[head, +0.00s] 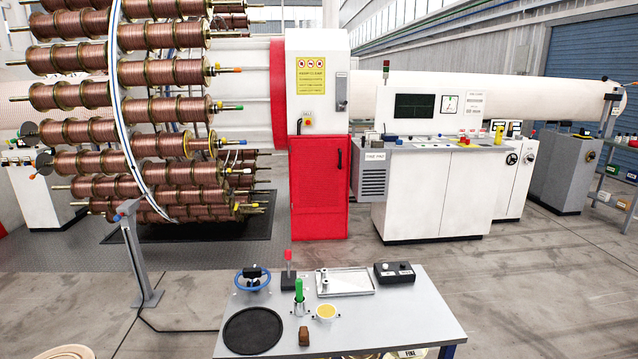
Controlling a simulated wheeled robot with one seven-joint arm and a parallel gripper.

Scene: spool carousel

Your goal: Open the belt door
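A red door (318,190) forms the lower front of the tall white cabinet (318,62) in the middle of the head view. It looks closed, flush in its frame. Its short black upright handle (339,159) sits near the upper right edge. I cannot read any label naming it the belt door. A yellow warning sign (311,76) and a small yellow-backed switch (306,117) are on the white part above. A dark latch (341,91) is on the upper panel's right side. My gripper is not in this view.
A grey worktable (372,322) with small parts and a control box (394,272) stands in front of the door. A white console (432,195) is close on the right. Copper spools (160,110) and a post (139,255) are on the left. Bare floor separates table and door.

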